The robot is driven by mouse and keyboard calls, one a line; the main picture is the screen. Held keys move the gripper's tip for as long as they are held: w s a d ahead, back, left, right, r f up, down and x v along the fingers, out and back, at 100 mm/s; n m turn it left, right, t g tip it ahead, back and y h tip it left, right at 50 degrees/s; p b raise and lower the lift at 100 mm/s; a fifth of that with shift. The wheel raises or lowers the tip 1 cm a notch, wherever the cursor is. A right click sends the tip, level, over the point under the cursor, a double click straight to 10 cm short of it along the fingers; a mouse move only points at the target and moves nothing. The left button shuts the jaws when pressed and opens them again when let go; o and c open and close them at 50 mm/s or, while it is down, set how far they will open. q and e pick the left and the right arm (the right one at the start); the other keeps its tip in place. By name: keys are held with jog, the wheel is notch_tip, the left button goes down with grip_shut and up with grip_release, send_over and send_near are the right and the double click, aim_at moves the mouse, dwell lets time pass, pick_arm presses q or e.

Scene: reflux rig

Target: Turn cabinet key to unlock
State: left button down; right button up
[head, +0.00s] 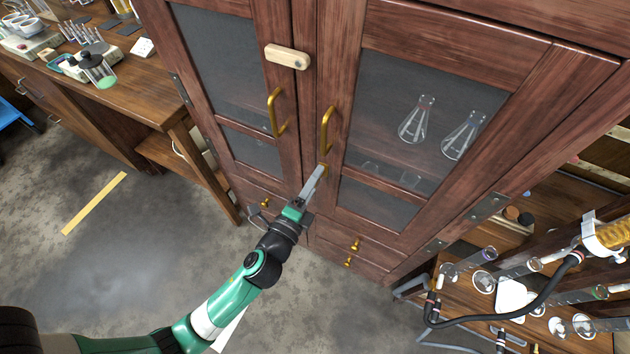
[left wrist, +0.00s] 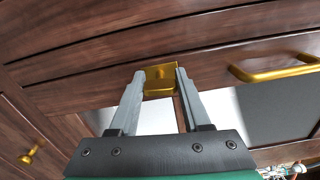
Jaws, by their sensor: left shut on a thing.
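The wooden cabinet (head: 303,130) has two glass-paned doors, both closed. My left gripper (head: 321,170) is at the lower inner edge of the right door, below its brass handle (head: 327,130). In the left wrist view my left gripper (left wrist: 160,82) has its two fingers on either side of a brass piece (left wrist: 160,74) at the lock, shut on it. This seems to be the key; the fingers partly hide it, and its turn angle is hard to tell. My right gripper is out of view.
A pale wooden latch bar (head: 287,56) lies across the top of the door gap. The left door has a brass handle (head: 275,112). Glass flasks (head: 416,119) stand behind the right pane. A bench with glassware (head: 520,275) is at right, and a workbench (head: 120,100) at left.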

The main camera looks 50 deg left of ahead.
pick_arm(q)
jog(key=shift+n, duration=0.6)
jog(key=shift+c, duration=1.8)
grip_release()
jog(key=b+v, duration=0.1)
jog(key=v, duration=1)
jog(key=shift+s, duration=0.25)
